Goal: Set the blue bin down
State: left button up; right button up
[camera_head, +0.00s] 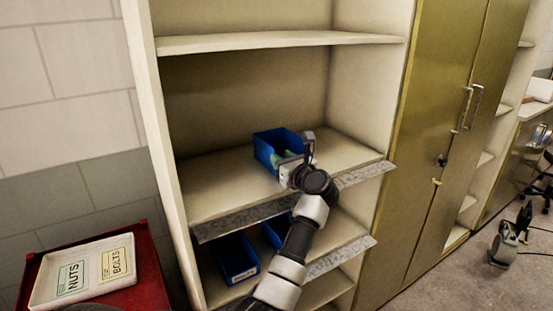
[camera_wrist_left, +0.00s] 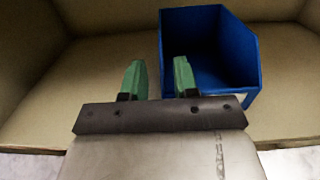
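A blue bin (camera_head: 264,152) stands upright on the middle shelf (camera_head: 220,190) of the open cabinet, towards its right half. My left gripper (camera_head: 287,157) is at the front of this bin. In the left wrist view, the two green fingers of my left gripper (camera_wrist_left: 160,80) are apart. The blue bin (camera_wrist_left: 235,62) lies ahead and to the right, its open side showing. Its left wall lines up between the fingers, and the right finger overlaps the bin. I see no contact between fingers and wall. My right gripper is not in view.
More blue bins (camera_head: 238,258) stand on the shelf below. Metal strips (camera_head: 240,217) edge the shelves. A red cart (camera_head: 150,275) with a white tray (camera_head: 85,270) marked NUTS and BOLTS is at left. The middle shelf is bare left of the bin.

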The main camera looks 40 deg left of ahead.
pick_arm(q)
jog(key=b+v, duration=0.2)
jog(key=v, duration=0.5)
jog(key=shift+d, duration=0.15)
jog(key=shift+s+d+r, duration=0.1)
jog(key=shift+s+d, duration=0.15)
jog(key=shift+d, duration=0.45)
